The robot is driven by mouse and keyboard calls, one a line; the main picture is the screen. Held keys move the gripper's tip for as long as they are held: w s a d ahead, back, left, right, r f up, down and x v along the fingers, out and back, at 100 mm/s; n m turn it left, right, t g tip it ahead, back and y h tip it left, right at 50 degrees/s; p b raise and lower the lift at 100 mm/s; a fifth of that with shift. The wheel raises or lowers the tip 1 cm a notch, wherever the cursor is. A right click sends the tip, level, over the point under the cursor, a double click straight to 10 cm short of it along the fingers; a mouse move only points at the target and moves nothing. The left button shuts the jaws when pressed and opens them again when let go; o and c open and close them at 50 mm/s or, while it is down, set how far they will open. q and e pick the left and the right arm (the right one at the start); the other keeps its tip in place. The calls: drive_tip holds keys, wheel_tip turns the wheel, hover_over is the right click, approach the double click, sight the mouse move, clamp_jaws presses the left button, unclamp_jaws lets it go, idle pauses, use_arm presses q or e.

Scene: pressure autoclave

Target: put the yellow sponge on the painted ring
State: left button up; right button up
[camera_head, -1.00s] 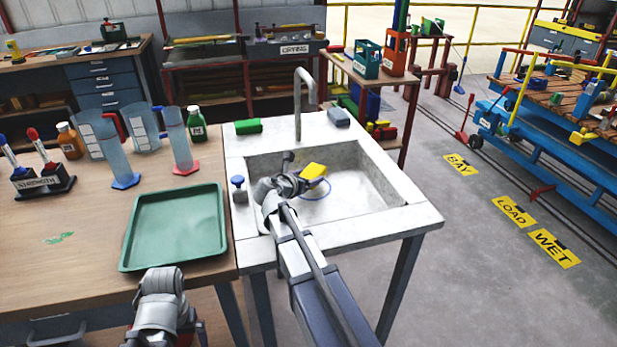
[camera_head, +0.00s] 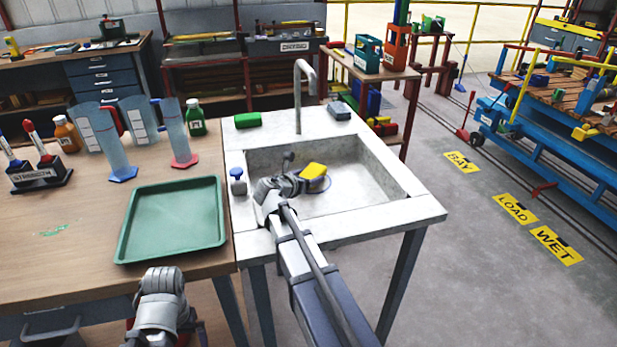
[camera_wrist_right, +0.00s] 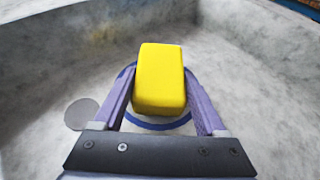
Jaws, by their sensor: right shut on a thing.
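The yellow sponge (camera_head: 313,170) is in the sink basin, at the end of my right arm. In the right wrist view the sponge (camera_wrist_right: 160,80) sits between the two fingers of my right gripper (camera_wrist_right: 161,98), which is shut on it. The painted ring (camera_wrist_right: 158,126) is a blue line on the basin floor, seen around and below the sponge; the sponge hides part of it. Whether the sponge touches the floor I cannot tell. In the head view a bit of the blue ring (camera_head: 326,186) shows beside the sponge. My left gripper's fingertips are not visible; only my left wrist shows at the bottom.
The sink (camera_head: 407,205) has raised walls around the basin. A green sponge (camera_head: 248,120) and a grey block (camera_head: 340,111) lie on its back rim, beside the faucet (camera_head: 298,95). A blue-topped bottle (camera_head: 238,182) stands on the left rim. A green tray (camera_head: 130,235) lies left.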

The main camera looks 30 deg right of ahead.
use_arm(q)
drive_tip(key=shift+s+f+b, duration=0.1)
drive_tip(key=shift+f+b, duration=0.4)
drive_tip(key=shift+b, duration=0.05)
use_arm(e)
drive_tip(key=shift+s+f, duration=0.15)
drive_tip(key=shift+f, duration=0.3)
